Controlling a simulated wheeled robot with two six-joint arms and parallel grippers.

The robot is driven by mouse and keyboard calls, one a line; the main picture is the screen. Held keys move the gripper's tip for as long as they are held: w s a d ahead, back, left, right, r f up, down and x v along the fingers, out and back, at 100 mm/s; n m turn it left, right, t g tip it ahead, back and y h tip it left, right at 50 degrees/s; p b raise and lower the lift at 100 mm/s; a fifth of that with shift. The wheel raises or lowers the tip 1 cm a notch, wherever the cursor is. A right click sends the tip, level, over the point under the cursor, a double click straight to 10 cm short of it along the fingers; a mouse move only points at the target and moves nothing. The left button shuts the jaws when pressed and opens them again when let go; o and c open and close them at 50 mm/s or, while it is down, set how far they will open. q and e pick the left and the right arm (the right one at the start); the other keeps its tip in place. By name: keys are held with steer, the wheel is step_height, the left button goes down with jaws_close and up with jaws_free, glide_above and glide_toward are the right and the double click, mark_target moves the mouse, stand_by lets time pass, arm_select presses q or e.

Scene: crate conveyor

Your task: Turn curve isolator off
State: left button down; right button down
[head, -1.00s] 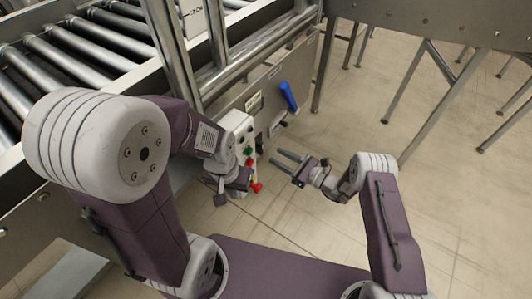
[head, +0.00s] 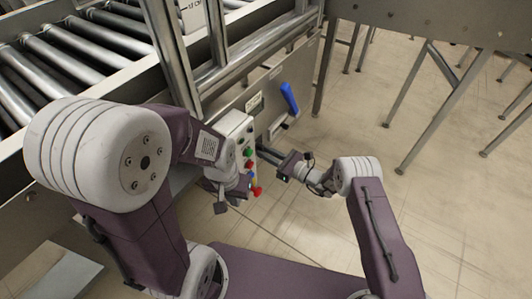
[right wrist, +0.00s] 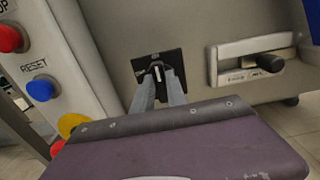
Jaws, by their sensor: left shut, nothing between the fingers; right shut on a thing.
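The isolator, a black square plate with a small knob (right wrist: 157,71), is on the grey machine panel at the centre of the right wrist view. My right gripper (right wrist: 158,78) has its two fingers shut on the isolator knob, one on each side. A pale mark on the knob shows between the fingertips and looks about upright. In the head view my right gripper (head: 266,160) reaches left to the panel and hides most of the isolator. My left gripper (head: 223,205) is shut and empty, low beside the control box.
A light control box (head: 237,128) with coloured buttons stands left of the isolator; a red button (right wrist: 9,38) and blue RESET button (right wrist: 40,89) show closely. A black-knobbed lever (right wrist: 268,62) and blue handle (head: 289,97) are to the right.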

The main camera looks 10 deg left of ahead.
steer(key=shift+s+a+f+n, duration=0.1)
steer(key=shift+n, duration=2.85)
steer(key=shift+s+d+f+n, duration=0.1)
steer(key=shift+f+n, duration=0.05)
steer(key=shift+n, duration=2.75)
steer(key=shift+s+a+f+n, duration=0.1)
steer(key=shift+n, duration=2.85)
steer(key=c, duration=1.3)
jaws_free()
steer(key=shift+c, duration=0.2)
